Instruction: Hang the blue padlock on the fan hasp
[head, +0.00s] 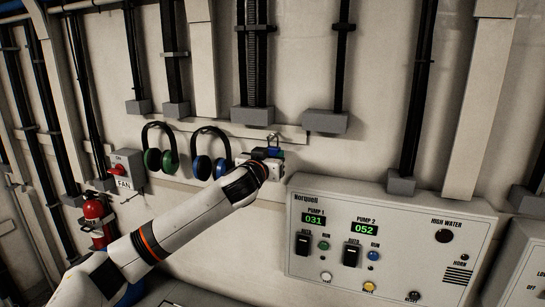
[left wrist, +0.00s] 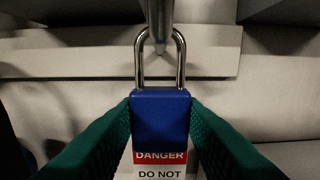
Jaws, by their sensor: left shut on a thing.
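The blue padlock (left wrist: 160,120) is upright between the green-padded fingers of my left gripper (left wrist: 160,135), which is shut on its body. Its silver shackle points up, and a metal peg (left wrist: 160,20) overlaps the top of the loop; I cannot tell whether it bears on it. In the head view the padlock (head: 273,151) shows small beyond my left gripper (head: 265,167), below a wall rail. The grey fan box (head: 127,172) with a red switch and a FAN label is on the wall to the left. Its hasp is too small to make out. My right gripper is out of view.
Green (head: 160,150) and blue (head: 210,155) ear defenders hang between the fan box and the padlock. A red fire extinguisher (head: 96,220) stands below the fan box. A pump panel (head: 385,240) juts out at the right. A danger tag (left wrist: 160,158) shows below the padlock.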

